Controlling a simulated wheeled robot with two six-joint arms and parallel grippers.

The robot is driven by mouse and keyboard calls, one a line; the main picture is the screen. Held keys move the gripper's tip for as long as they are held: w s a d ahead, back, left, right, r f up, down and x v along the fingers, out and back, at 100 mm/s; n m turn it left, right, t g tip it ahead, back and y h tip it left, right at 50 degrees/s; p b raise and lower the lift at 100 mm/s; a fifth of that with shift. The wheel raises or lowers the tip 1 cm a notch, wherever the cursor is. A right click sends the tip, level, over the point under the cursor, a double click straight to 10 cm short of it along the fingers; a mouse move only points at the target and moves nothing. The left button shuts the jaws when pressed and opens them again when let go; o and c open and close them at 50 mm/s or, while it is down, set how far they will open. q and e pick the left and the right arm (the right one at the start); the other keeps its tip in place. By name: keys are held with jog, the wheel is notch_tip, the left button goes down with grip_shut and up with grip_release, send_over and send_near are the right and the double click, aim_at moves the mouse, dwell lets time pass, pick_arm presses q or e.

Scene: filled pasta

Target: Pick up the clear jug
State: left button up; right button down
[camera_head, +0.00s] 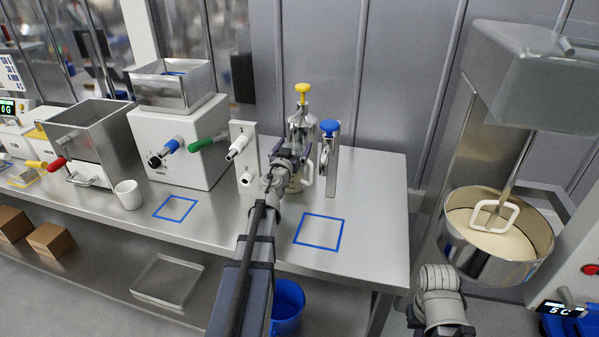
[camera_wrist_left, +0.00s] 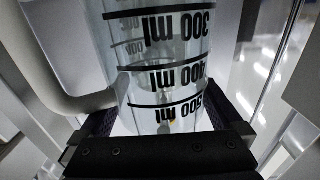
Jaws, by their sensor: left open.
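The clear jug (camera_wrist_left: 160,60) fills the middle of the left wrist view, with black ml markings that read upside down there. Its pale handle (camera_wrist_left: 75,95) is on the left side of that view. In the head view the jug (camera_head: 295,186) is mostly hidden behind my left gripper (camera_head: 290,158), under the dispenser at the back of the steel table. My left gripper (camera_wrist_left: 165,125) is open, with its dark jaws on either side of the jug. Contact cannot be made out. My right arm shows at the lower right, its gripper fingers unseen.
Dispensers with a yellow knob (camera_head: 302,92) and a blue knob (camera_head: 329,128) stand close around the gripper. A white machine (camera_head: 185,150) and a white mug (camera_head: 129,194) are to the left. A blue-outlined square (camera_head: 319,232) is empty. A mixer bowl (camera_head: 500,262) stands right.

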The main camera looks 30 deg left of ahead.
pick_arm(q)
jog(key=shift+s+a, duration=0.1)
jog(key=shift+c, duration=0.2)
grip_shut()
dwell(0.4)
